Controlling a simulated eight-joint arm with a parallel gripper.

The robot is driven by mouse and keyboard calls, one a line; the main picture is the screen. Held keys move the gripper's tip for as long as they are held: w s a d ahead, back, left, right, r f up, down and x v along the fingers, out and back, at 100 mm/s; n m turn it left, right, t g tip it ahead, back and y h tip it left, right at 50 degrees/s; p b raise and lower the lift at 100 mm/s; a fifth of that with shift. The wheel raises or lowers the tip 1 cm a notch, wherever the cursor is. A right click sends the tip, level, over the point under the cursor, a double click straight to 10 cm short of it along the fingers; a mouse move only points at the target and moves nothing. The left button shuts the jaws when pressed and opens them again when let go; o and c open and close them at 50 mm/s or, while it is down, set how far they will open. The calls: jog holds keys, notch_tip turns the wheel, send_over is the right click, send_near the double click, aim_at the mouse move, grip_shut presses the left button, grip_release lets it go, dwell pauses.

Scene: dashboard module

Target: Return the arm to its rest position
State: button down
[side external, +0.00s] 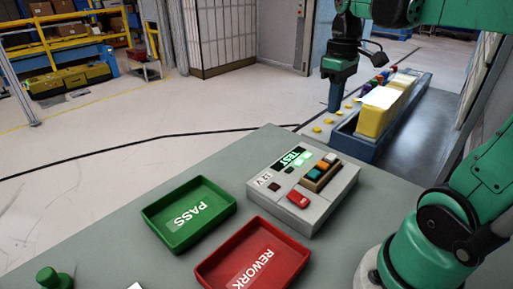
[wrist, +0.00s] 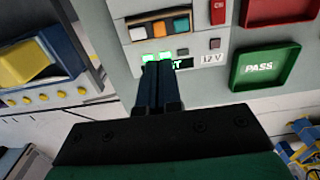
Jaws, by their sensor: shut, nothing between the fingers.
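My gripper (side external: 335,108) hangs with its fingers pointing down, beyond the test box and beside the left end of the blue tray. In the wrist view the two dark fingers of my gripper (wrist: 158,68) are together with nothing between them. They overlap the edge of the grey test box (wrist: 208,42) in the picture and hide part of its TEST label. A small module with orange, teal and white buttons (side external: 321,172) sits in the test box, apart from my gripper; it also shows in the wrist view (wrist: 166,25). Green lights are lit beside the label.
A green PASS tray (side external: 160,238) and a red REWORK tray (side external: 216,255) lie on the grey table (side external: 115,210), both without parts. The blue tray (side external: 365,148) holds a yellow bin (side external: 374,122) and several coloured knobs. A green knob (side external: 50,278) stands at the table's near left.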

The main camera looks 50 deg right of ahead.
dwell(0.4)
jog(key=w+a+f+t, duration=0.1)
jog(key=a+f+t, duration=0.2)
jog(key=a, duration=0.4)
jog(key=w+a+f+t, duration=0.1)
jog(key=a+f+t, duration=0.2)
jog(key=a, duration=0.3)
jog(key=shift+w+a+t, duration=0.35)
jog(key=shift+w+t, duration=0.05)
jog(key=shift+t, duration=0.3)
